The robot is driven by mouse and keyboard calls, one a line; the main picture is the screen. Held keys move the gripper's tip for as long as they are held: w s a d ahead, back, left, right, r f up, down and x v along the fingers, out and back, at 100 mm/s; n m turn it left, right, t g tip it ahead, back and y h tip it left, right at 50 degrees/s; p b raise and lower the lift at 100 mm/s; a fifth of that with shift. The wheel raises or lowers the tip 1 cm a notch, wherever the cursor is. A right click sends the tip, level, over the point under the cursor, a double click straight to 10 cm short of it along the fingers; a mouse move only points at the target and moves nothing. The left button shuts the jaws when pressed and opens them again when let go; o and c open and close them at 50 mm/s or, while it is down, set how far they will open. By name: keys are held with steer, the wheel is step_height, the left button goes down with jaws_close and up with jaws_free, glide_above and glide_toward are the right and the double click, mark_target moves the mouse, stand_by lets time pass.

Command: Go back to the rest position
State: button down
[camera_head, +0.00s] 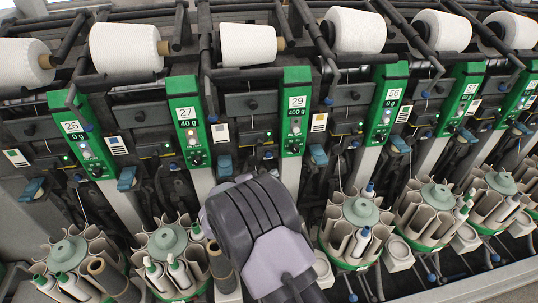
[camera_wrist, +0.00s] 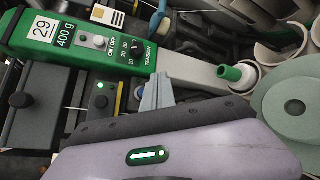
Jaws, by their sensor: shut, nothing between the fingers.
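My gripper (camera_wrist: 158,92) is shut, with nothing between its grey-blue fingers. In the wrist view its tips lie over the lower end of the green panel (camera_wrist: 85,38) numbered 29, and I cannot tell the gap between them. In the head view my arm's dark and lilac end part (camera_head: 255,225) stands in front of the machine, below the green panel 29 (camera_head: 295,112). The fingertips are hidden there.
White yarn cones (camera_head: 248,45) sit in a row along the top. Round bobbin magazines with green lids (camera_head: 168,242) stand at both sides of my arm, several holding tubes. Blue levers (camera_head: 318,155) stick out between the panels.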

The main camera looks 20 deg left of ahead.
steer(key=shift+w, duration=0.1)
stand_by(0.5)
steer(key=w+d+r+m+g+y+b, duration=0.1)
steer(key=w+d+r+m+y, duration=0.1)
steer(key=w+r+m, duration=0.3)
steer(key=d+r+m+y+b, duration=0.1)
steer(key=d+r+m+y, duration=0.15)
steer(key=r, duration=0.45)
steer(key=s+d+r+m+g+y+b, duration=0.25)
steer(key=s+d+r+m, duration=0.35)
steer(key=d+r, duration=0.4)
steer(key=s+d+f+m+g, duration=0.2)
steer(key=s+d+m, duration=0.2)
steer(key=s, duration=0.6)
steer(key=s+d+f+m+g+h+b, duration=0.1)
steer(key=s+d+f+m, duration=0.2)
steer(key=s+d, duration=0.4)
steer(key=s+d+f+m+g, duration=0.2)
steer(key=s+d+m, duration=0.3)
steer(key=s, duration=0.8)
steer(key=shift+s+d+f+m+g+h, duration=0.15)
steer(key=shift+d+m+g+h, duration=0.2)
steer(key=shift+d, duration=0.45)
